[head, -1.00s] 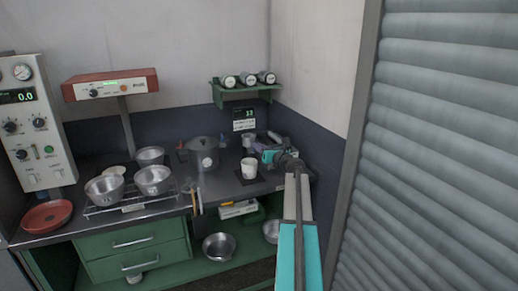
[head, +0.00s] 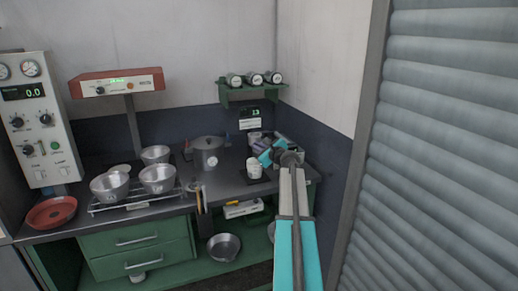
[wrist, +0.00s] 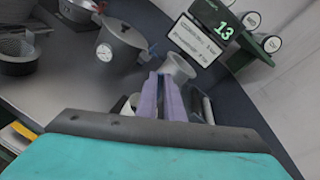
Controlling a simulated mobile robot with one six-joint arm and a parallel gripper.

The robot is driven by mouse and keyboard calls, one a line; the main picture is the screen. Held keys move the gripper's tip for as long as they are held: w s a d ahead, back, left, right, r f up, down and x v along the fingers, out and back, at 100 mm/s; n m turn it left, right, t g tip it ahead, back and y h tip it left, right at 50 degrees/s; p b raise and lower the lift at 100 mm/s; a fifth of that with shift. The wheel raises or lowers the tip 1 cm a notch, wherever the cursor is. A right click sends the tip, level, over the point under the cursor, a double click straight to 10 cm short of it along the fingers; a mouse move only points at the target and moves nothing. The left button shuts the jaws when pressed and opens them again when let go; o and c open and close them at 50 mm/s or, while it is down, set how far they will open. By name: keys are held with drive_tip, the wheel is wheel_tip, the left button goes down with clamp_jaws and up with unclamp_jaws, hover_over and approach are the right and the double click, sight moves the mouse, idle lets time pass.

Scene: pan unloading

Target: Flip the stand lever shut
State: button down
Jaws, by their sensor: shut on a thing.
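My gripper (head: 262,149) is low over the right end of the dark bench, close behind and right of a white cup (head: 254,168). In the wrist view its two purple fingers (wrist: 164,82) are nearly together. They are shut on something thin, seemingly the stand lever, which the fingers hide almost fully. A pale round cup-like part (wrist: 178,67) is just beyond the fingertips. A grey bar (wrist: 208,108) stands to the right of the fingers; I cannot tell whether it belongs to the stand. The white cup shows partly at left, behind my gripper body.
A lidded pot (head: 207,152) with a dial is left of my gripper. A green shelf (head: 252,88) with several jars and a display reading 13 (wrist: 224,29) are behind. Metal bowls (head: 158,179) sit on a rack at left. The side wall is close on the right.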

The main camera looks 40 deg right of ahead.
drive_tip(key=shift+a, duration=0.1)
idle(0.4)
drive_tip(key=c, duration=1.9)
unclamp_jaws()
drive_tip(key=b+v, duration=0.2)
drive_tip(key=v, duration=1.1)
drive_tip(key=shift+s+a+b, duration=0.25)
drive_tip(key=shift+s+b, duration=0.1)
drive_tip(key=shift+b, duration=0.05)
